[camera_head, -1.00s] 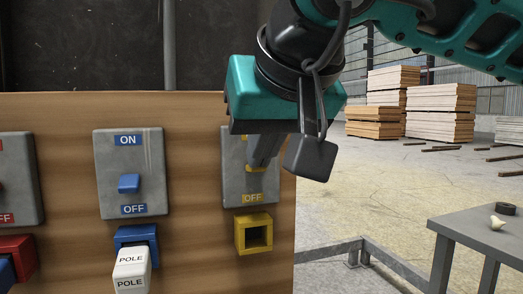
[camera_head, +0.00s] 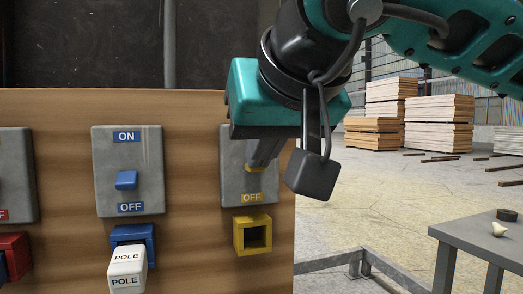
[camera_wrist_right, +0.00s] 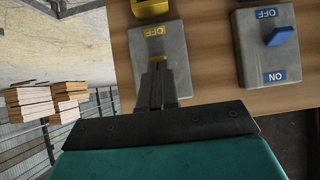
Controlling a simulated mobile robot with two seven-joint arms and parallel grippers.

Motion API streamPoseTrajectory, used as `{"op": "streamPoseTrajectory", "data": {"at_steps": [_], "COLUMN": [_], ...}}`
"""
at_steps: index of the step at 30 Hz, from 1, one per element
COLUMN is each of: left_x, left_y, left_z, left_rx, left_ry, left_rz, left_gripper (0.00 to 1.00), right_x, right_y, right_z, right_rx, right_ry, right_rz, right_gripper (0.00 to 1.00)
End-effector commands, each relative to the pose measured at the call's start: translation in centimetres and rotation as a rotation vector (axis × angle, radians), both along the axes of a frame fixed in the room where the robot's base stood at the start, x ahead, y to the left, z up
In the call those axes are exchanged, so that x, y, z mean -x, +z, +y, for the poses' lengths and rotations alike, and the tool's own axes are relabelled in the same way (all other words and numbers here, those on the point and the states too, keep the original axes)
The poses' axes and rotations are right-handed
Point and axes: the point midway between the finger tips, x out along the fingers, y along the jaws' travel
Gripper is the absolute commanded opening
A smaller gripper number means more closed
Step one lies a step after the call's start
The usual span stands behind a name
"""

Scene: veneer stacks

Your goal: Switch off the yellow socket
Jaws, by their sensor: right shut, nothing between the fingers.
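The yellow socket (camera_head: 252,236) is an empty square frame low on the right of the wooden panel. Above it is its grey switch plate (camera_head: 234,186) with a yellow OFF label (camera_head: 252,197). My right gripper (camera_head: 252,167) is shut and empty, its fingertips in front of this plate, just above the OFF label. The gripper hides the upper plate and most of the switch; a bit of yellow shows at the fingertips. In the right wrist view the shut fingers (camera_wrist_right: 158,64) lie over the same plate (camera_wrist_right: 178,44). I cannot tell whether they touch the switch. My left gripper is not in view.
A blue switch (camera_head: 126,180) on its plate stands left of the yellow one, above a blue socket (camera_head: 133,237) with a white POLE plug (camera_head: 127,266). A red socket (camera_head: 14,248) is at the far left. A grey table (camera_head: 485,240) and metal rail (camera_head: 385,268) stand right of the panel.

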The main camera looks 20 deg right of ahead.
Motion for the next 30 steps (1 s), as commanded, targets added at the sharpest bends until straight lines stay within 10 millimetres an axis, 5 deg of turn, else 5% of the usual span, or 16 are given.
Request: {"op": "streamPoseTrajectory", "data": {"at_steps": [30], "left_x": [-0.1], "left_y": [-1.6], "left_z": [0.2], "left_rx": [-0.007], "left_ry": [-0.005], "left_rz": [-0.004], "left_gripper": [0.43], "right_x": [0.2], "right_y": [-0.6], "right_z": [0.0], "right_rx": [-0.004], "right_ry": [-0.001], "right_rz": [-0.082], "right_gripper": [0.00]}}
